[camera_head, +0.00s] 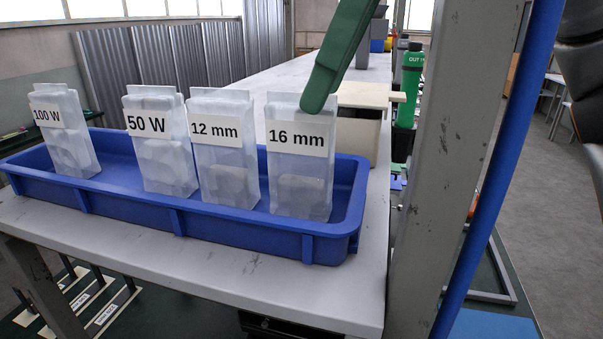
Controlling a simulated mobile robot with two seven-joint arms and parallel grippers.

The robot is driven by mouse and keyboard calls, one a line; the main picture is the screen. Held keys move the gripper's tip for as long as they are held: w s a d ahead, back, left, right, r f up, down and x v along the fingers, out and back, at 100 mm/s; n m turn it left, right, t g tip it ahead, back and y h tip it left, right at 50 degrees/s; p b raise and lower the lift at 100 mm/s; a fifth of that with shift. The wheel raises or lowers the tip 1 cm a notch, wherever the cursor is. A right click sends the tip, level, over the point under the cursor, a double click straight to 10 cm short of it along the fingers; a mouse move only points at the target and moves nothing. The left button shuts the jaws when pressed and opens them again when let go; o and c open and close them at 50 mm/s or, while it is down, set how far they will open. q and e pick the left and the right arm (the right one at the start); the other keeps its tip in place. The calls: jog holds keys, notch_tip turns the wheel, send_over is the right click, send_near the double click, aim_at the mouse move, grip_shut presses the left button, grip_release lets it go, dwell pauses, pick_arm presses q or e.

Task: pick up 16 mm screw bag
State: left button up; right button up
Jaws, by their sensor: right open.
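The 16 mm screw bag (300,180) is a translucent white pouch with a "16 mm" label. It stands upright at the right end of a blue tray (200,212). My right gripper (318,92) comes down from the top as a green finger, its tip at the upper edge of the 16 mm bag. It overlaps the bag's top in the picture; I cannot tell whether it touches. The gripper is open, and its other finger is not distinguishable. My left gripper is not in view.
The 12 mm bag (224,165), 50 W bag (160,160) and 100 W bag (68,145) stand in the same tray. A beige box (357,130) is close behind it. A green bottle (409,85) and a grey post (455,150) stand to the right.

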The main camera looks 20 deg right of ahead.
aim_at(301, 133)
jog(key=shift+a+x, duration=0.1)
jog(key=shift+x, duration=1.5)
jog(key=shift+a+x, duration=0.15)
jog(key=shift+x, duration=1.45)
jog(key=shift+s, duration=0.1)
jog(key=shift+c, duration=0.3)
grip_shut()
jog(key=shift+r, duration=0.1)
